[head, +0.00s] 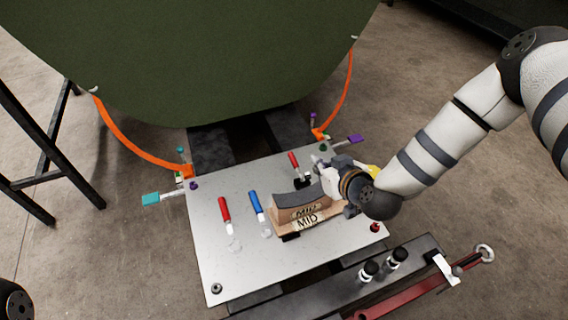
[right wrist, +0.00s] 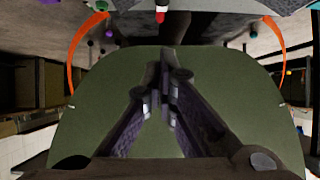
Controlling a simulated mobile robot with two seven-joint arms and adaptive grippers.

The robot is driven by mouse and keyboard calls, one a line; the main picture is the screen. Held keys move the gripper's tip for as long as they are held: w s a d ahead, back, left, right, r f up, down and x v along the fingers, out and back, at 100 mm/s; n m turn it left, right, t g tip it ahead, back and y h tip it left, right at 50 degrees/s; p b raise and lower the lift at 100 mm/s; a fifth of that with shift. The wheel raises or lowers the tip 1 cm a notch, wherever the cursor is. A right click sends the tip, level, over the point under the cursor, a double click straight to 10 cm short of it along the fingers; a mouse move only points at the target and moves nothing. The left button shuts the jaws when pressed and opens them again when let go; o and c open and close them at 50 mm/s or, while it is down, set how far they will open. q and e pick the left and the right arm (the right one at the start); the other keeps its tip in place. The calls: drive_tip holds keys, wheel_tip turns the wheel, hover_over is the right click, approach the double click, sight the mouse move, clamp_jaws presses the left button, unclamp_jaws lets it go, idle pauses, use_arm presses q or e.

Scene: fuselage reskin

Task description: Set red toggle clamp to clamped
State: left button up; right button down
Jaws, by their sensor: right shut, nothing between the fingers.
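A red handle (head: 293,159) with a pale lower end stands by a small black base (head: 303,183) behind the curved block. Another red handle (head: 224,209) with a white end lies at the plate's left, beside a blue handle (head: 256,204). I cannot tell for certain which red one is the toggle clamp. My right gripper (head: 320,168) is shut and empty, just right of the rear red handle; contact is unclear. Its closed fingers (right wrist: 165,80) show in the right wrist view, with a red piece (right wrist: 160,15) beyond them. My left gripper is out of view.
A curved block marked MID (head: 305,219) sits on the grey plate (head: 215,268), below my right wrist. A large green panel (head: 200,60) rises behind, with orange straps (head: 132,148). A dark bar (head: 340,285) with black knobs lies in front. The plate's front left is clear.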

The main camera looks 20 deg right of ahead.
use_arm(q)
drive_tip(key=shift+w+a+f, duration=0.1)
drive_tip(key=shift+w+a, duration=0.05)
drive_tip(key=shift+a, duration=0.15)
use_arm(e)
drive_tip(key=shift+w+r, duration=0.2)
drive_tip(key=shift+w, duration=0.4)
